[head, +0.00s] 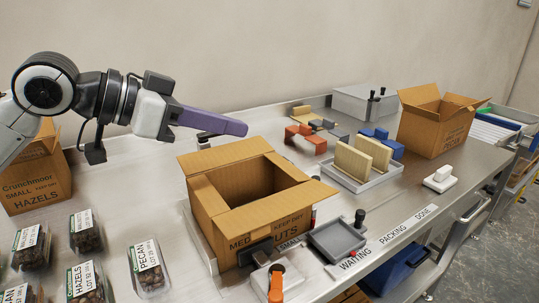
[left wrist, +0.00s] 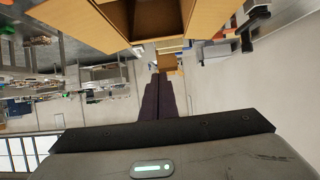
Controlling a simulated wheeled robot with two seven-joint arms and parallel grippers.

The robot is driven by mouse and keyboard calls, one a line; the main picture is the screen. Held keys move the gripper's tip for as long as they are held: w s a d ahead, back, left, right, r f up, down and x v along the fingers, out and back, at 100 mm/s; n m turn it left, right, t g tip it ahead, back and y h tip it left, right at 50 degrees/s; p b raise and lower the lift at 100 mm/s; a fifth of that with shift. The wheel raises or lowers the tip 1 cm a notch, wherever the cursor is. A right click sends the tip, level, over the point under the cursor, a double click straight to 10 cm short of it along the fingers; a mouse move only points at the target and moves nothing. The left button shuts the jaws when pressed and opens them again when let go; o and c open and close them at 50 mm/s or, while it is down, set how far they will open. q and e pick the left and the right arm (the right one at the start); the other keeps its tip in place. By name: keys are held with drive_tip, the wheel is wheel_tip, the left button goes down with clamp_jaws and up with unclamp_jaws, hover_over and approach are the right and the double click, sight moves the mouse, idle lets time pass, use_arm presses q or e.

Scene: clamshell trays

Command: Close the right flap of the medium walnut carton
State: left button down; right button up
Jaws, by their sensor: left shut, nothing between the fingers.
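The medium carton (head: 225,225) is a brown box in the middle of the bench in the head view, its label partly hidden. Its top is open and the inside looks dark. One flap (head: 225,153) spreads out at the far side and another (head: 270,212) spreads over the near side. I cannot tell how the end flaps lie. My left gripper (head: 238,127) has purple fingers, shut and empty, above and behind the carton's far flap, apart from it. In the left wrist view the shut fingers (left wrist: 158,85) point toward a carton (left wrist: 143,22) at the top. My right gripper is not in view.
A hazels carton (head: 38,180) and several clear nut packs (head: 148,268) are at left. A grey tray (head: 337,240) and an orange-handled tool (head: 275,283) are close to the carton. A tray with tan slabs (head: 362,160) and a pecans carton (head: 432,125) stand at right.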

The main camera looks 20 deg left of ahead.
sight(271, 157)
use_arm(q)
drive_tip(key=w+d+f, duration=0.2)
drive_tip(key=w+d+f+b, duration=0.1)
drive_tip(key=w+f, duration=0.1)
drive_tip(key=f, duration=0.1)
drive_tip(key=w+d+f, duration=0.2)
drive_tip(key=f, duration=0.1)
drive_tip(key=shift+d, duration=0.3)
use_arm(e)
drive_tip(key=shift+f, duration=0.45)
